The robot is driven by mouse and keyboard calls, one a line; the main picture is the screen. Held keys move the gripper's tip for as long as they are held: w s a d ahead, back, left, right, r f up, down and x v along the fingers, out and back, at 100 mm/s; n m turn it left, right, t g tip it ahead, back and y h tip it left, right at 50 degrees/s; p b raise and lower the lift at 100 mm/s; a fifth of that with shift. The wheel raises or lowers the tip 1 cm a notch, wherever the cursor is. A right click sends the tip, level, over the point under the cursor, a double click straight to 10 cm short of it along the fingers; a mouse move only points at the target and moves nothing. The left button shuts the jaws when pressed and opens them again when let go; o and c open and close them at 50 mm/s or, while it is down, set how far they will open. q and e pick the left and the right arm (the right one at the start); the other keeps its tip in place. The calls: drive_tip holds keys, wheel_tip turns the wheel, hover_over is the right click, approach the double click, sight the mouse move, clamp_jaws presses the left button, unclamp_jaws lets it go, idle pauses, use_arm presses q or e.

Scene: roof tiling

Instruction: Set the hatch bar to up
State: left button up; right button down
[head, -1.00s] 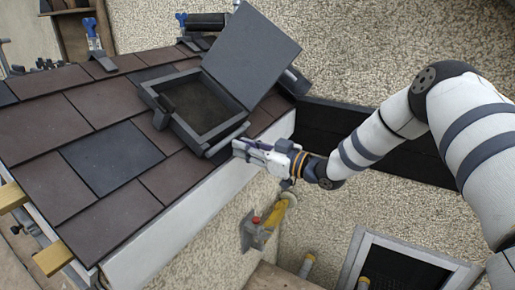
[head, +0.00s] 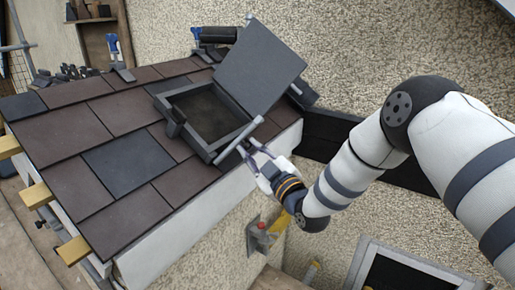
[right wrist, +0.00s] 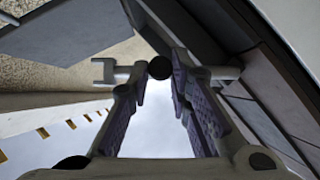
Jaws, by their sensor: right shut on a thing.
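The roof hatch frame (head: 206,150) is set in the tiled roof, with its dark lid (head: 262,62) standing open on the far right side. The hatch bar (head: 252,127) is a light grey rod lying slantwise along the hatch's near right edge. My right gripper (head: 250,147) reaches it from the lower right and is shut on it. In the right wrist view, the purple-padded fingers (right wrist: 158,85) close around a dark round piece (right wrist: 159,67), seemingly the bar end-on. My left gripper is not in view.
Brown and dark tiles (head: 122,160) cover the roof left of the hatch. A white fascia (head: 185,235) runs below the eave. A rough wall (head: 375,45) stands behind. A box with a red knob (head: 262,228) is on the wall below my right gripper.

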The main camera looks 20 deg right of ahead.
drive_tip(key=shift+s+a, duration=0.2)
idle(0.5)
drive_tip(key=c, duration=1.5)
unclamp_jaws()
drive_tip(key=shift+o, duration=0.2)
drive_tip(key=v, duration=1.2)
drive_tip(key=shift+a, duration=0.1)
